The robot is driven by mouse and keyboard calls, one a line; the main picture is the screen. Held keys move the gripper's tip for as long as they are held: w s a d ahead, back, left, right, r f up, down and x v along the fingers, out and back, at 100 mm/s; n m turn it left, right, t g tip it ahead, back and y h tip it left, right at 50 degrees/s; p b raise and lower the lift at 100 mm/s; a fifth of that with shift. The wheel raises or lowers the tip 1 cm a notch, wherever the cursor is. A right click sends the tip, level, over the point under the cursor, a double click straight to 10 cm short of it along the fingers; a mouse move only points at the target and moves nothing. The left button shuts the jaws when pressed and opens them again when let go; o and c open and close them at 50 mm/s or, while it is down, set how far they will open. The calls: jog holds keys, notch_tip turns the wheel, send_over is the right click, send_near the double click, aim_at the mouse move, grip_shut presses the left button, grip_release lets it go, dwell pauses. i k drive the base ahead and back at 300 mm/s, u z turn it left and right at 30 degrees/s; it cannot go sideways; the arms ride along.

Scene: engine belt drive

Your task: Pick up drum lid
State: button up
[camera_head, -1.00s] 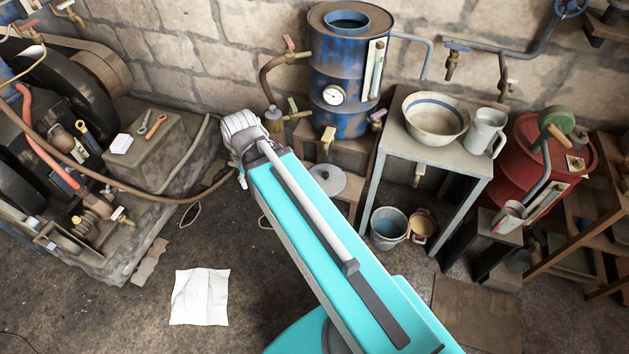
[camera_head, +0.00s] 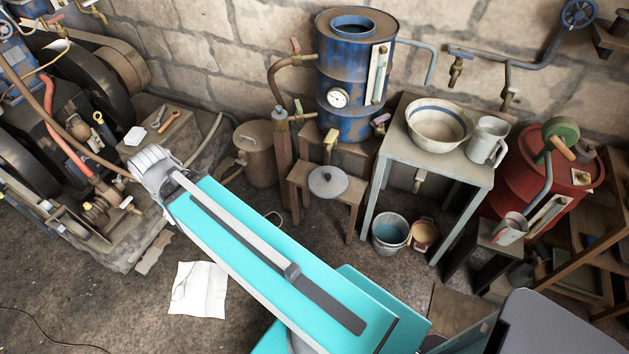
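The likely drum lid, a round grey disc with a small centre knob (camera_head: 328,181), lies flat on a low wooden stool (camera_head: 299,178). The stool is in front of the rusty blue drum (camera_head: 337,72), whose top shows a round dark opening. My turquoise arm link crosses the lower middle of the view, and its grey jointed end is left of the stool, apart from the lid. No gripper fingers show in this view, so I cannot see where they are or what they hold. The lid is fully visible.
A table (camera_head: 440,158) with a bowl (camera_head: 438,124) and a jug (camera_head: 487,141) stands right of the stool. Buckets (camera_head: 390,231) sit below it. A brown lidded pot (camera_head: 256,153) is left of the stool. Belt machinery fills the left. White paper (camera_head: 198,290) lies on the floor.

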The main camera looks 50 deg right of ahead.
aim_at(325, 182)
jog(key=u, duration=0.3)
jog(key=k, duration=0.9)
jog(key=z, duration=1.05)
jog(key=i, duration=0.5)
jog(key=z, duration=0.05)
